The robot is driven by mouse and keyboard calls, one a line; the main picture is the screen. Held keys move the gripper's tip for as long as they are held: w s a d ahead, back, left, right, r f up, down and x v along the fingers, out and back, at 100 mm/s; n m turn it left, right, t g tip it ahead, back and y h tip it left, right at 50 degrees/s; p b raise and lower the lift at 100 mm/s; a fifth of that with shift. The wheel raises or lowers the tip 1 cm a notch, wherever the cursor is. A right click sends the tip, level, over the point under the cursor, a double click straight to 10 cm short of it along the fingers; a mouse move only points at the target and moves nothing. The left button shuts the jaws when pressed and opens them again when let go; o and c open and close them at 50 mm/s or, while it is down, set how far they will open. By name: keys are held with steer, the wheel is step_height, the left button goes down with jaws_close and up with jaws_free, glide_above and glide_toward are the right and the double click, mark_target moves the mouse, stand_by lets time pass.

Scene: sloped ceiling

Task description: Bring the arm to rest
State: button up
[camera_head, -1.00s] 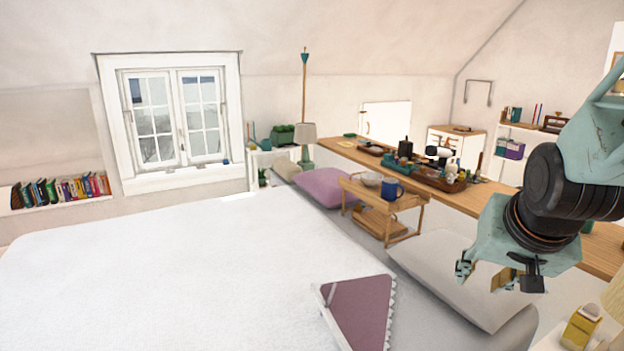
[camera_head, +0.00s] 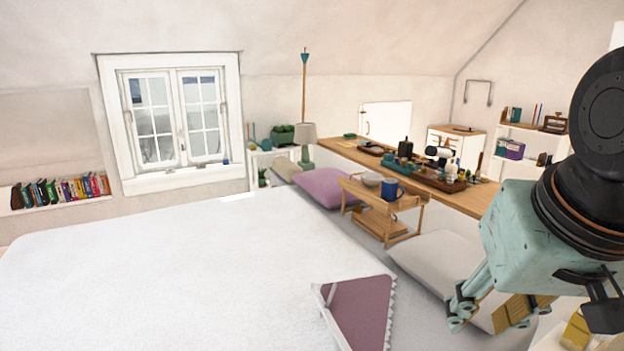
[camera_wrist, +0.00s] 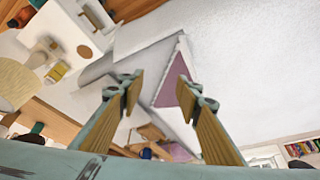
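My gripper (camera_head: 488,316) hangs from my arm at the right of the head view, in front of the grey pillow. Its pale green body is large in the picture, and the fingers point down and to the left. In the wrist view my gripper (camera_wrist: 156,90) shows two fingers with wooden-looking pads, spread well apart. Nothing is between them; the folded purple cloth (camera_wrist: 168,92) shows beyond the gap. The same cloth (camera_head: 358,308) lies on the near edge of the white bed in the head view.
The white bed (camera_head: 180,270) is broad and mostly bare. A wooden tray table (camera_head: 386,214) carries a blue mug (camera_head: 392,188). A long wooden counter (camera_head: 470,204) behind it holds several small items. A yellow container (camera_head: 577,331) stands at the lower right, partly behind my gripper.

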steer(key=s+a+r+n+g, duration=0.1)
steer(key=s+a+r, duration=0.1)
steer(key=s, duration=0.8)
steer(key=shift+s+a+n, duration=0.15)
steer(key=shift+a+n, duration=0.15)
steer(key=shift+a, duration=0.2)
stand_by(0.6)
